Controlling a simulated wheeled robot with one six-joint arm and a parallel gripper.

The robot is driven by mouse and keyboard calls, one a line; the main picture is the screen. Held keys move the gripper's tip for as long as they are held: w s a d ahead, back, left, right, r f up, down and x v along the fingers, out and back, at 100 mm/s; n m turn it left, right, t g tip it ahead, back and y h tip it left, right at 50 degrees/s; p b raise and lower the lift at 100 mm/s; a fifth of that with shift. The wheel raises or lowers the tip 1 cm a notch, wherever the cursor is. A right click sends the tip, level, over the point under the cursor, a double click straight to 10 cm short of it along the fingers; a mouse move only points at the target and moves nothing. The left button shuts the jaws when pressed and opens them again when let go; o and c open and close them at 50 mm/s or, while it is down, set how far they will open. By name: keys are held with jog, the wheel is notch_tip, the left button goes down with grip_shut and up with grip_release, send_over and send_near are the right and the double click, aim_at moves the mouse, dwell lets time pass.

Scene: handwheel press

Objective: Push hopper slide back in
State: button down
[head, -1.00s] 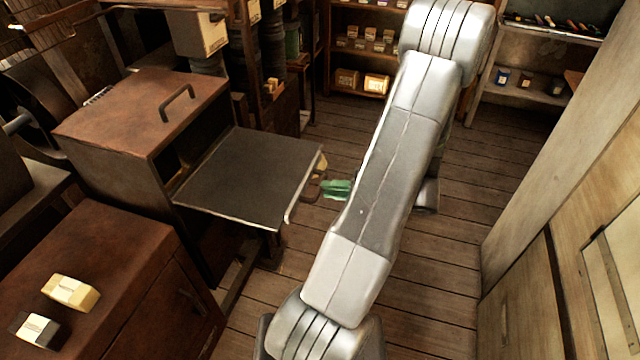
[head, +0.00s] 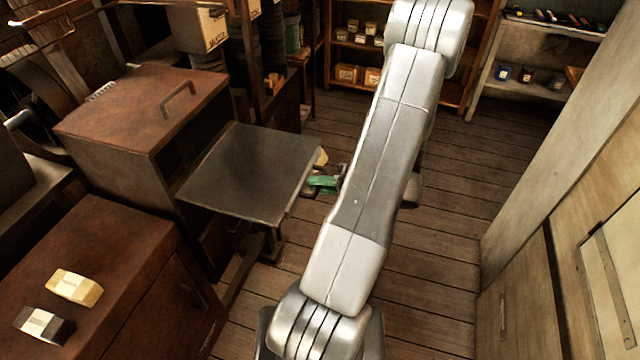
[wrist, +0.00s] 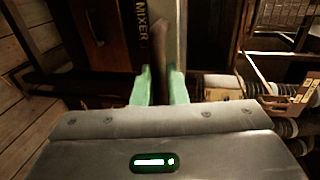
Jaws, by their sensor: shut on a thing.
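The hopper slide (head: 250,172) is a flat dark plate standing well out of the brown hopper box (head: 140,105), which has a handle on its lid. My gripper (head: 322,183) is at the slide's outer end, with its green fingers partly hidden by my arm. In the wrist view its two fingers (wrist: 161,88) are close together on either side of a dark bar, the slide handle (wrist: 163,50). The gripper is shut on this handle.
A brown cabinet (head: 100,250) at the lower left carries two small blocks (head: 75,287). Shelves with small boxes (head: 357,75) stand at the back. A wooden wall (head: 570,200) bounds the right side. The plank floor (head: 455,230) between is clear.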

aim_at(225, 160)
jog(key=r+b+x, duration=0.1)
jog(key=b+x, duration=0.3)
jog(key=x, duration=0.4)
jog(key=r+b+x, duration=0.2)
jog(key=b+x, duration=0.3)
jog(key=x, duration=0.4)
jog(key=a+r+b+x, duration=0.1)
jog(key=b+x, duration=0.3)
jog(key=x, duration=0.4)
jog(key=shift+w+a+r, duration=0.2)
jog(key=shift+a+r, duration=0.05)
jog(key=shift+r, duration=0.3)
jog(key=shift+w+a+b, duration=0.1)
jog(key=shift+a+b, duration=0.2)
jog(key=shift+r, duration=0.15)
jog(key=shift+w, duration=0.1)
jog(key=c, duration=1.8)
grip_release()
jog(key=shift+a, duration=0.1)
jog(key=b+v, duration=0.1)
jog(key=v, duration=1.3)
